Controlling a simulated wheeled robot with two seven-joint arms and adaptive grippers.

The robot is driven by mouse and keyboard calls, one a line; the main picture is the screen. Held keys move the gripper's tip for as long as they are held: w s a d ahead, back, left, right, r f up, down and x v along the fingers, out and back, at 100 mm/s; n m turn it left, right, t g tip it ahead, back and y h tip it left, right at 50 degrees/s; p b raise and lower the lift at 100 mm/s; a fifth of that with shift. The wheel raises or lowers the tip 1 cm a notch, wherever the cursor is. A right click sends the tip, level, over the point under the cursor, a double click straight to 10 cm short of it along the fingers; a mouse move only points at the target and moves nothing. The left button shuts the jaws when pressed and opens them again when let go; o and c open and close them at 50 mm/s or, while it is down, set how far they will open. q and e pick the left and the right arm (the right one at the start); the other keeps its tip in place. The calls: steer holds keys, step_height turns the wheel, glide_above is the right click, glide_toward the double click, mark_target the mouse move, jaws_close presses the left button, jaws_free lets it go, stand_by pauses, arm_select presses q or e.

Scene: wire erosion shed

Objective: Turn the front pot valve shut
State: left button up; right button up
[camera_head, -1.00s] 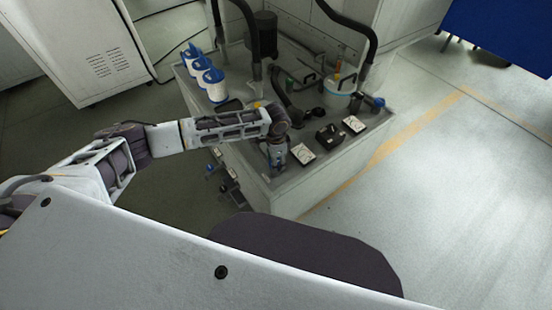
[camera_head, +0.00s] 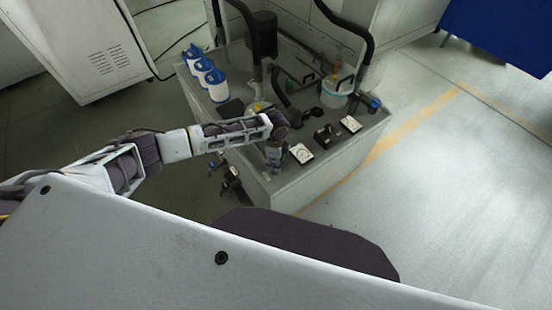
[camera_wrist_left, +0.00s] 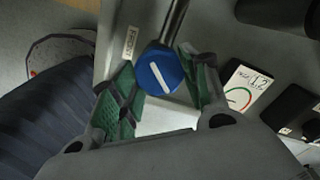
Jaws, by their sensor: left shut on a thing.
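The valve's blue knob (camera_wrist_left: 160,72) shows in the left wrist view, with a white line sloping from upper left to lower right. A metal rod (camera_wrist_left: 176,20) leads to it from above. My left gripper (camera_wrist_left: 158,95) has its green-padded fingers on both sides of the knob and is shut on it. In the head view my left gripper (camera_head: 274,157) points down at the near edge of the grey bench unit (camera_head: 290,188), and the knob is mostly hidden there. My right gripper is not in view.
A white dial card (camera_head: 301,153), a black box (camera_head: 327,136) and another card (camera_head: 351,124) lie right of the gripper. Blue-and-white canisters (camera_head: 214,84) stand at the back left. A white pot (camera_head: 335,94) and black hoses are behind. The floor at right is clear.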

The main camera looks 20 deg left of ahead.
arm_select(q)
steer(key=shift+m+p, duration=0.35)
steer(key=shift+m, duration=0.45)
steer(key=shift+s+m+p, duration=0.1)
steer(key=shift+m+p, duration=0.3)
steer(key=shift+m, duration=1.3)
steer(key=m+p, duration=0.1)
steer(key=m, duration=0.1)
steer(key=shift+m, duration=1)
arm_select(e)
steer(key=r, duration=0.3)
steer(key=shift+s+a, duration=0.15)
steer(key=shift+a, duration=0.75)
arm_select(q)
steer(key=o, duration=1)
